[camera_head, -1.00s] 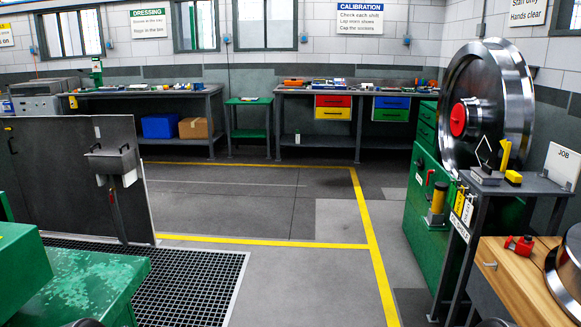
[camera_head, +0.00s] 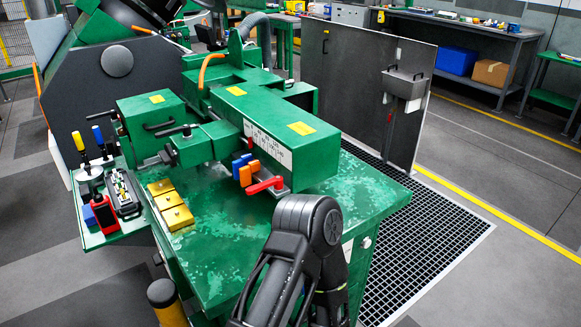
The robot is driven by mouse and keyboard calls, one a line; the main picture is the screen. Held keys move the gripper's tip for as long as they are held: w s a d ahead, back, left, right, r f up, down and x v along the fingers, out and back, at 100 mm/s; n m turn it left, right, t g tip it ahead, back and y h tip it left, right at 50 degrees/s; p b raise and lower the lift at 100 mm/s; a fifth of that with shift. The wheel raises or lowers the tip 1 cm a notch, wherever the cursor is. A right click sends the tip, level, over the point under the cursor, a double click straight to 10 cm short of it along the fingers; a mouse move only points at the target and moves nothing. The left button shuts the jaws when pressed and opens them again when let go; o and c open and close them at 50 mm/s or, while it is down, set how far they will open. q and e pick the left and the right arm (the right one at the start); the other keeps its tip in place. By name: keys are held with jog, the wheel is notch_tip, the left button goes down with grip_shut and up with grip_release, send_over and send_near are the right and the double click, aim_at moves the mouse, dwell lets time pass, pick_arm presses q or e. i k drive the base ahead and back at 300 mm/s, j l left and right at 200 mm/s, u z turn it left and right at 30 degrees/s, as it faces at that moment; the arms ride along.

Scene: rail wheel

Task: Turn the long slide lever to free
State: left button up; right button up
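A green machine with a long green slide box (camera_head: 262,125) fills the middle of the head view. A white scale strip (camera_head: 268,146) runs along the box's side. A red lever (camera_head: 264,186) sticks out below the box's near side, beside orange and blue blocks (camera_head: 243,169). A black-handled lever (camera_head: 172,131) sits on the smaller block to the left. I cannot tell from markings which lever is the long slide lever or its setting. My dark arm (camera_head: 290,262) rises from the bottom in front of the machine. Neither gripper shows.
A side tray (camera_head: 100,232) holds screwdrivers, a red device and small parts. Several brass blocks (camera_head: 170,204) lie on the machine's near left edge. A dark panel (camera_head: 350,85) stands behind right. A floor grate (camera_head: 420,240) and open floor lie to the right.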

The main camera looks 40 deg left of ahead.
aim_at(186, 129)
jog(key=u, duration=1.15)
